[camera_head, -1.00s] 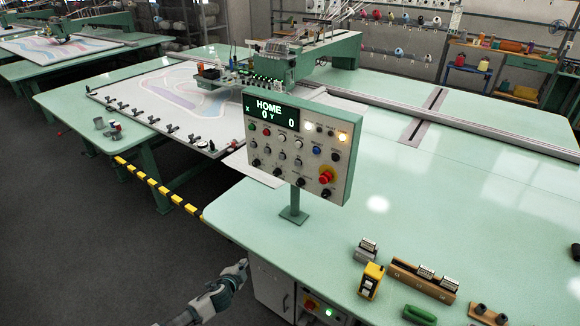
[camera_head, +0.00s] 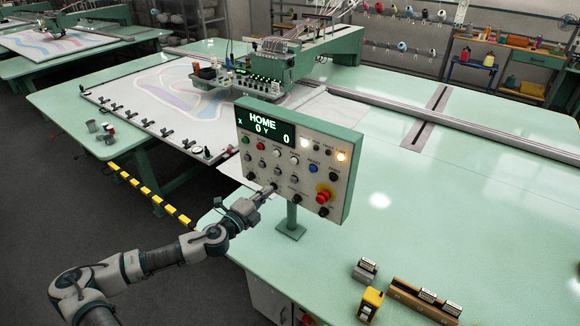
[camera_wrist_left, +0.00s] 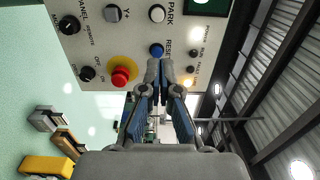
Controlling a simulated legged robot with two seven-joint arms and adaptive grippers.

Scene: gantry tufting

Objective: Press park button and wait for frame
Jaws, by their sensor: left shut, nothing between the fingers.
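The control panel (camera_head: 250,150) stands upright on a short post, and its display (camera_head: 265,129) reads HOME, X 0, Y 0. The white PARK button (camera_wrist_left: 157,13) sits next to the blue RESET button (camera_wrist_left: 156,50) in the left wrist view; in the head view the PARK button (camera_head: 294,159) is in the upper row. My left gripper (camera_head: 271,188) is shut and empty, in front of the panel's lower part. In the left wrist view my left gripper (camera_wrist_left: 160,64) points at the panel near RESET; contact cannot be told. The frame (camera_head: 160,100) with pastel shapes lies by the tufting head (camera_head: 270,75). My right gripper is out of view.
A red stop knob (camera_head: 324,193) sits at the panel's lower right. A yellow box (camera_head: 370,302) and a wooden rack (camera_head: 420,300) lie on the green table (camera_head: 440,220). A yellow-black striped bar (camera_head: 150,193) runs along the left gap.

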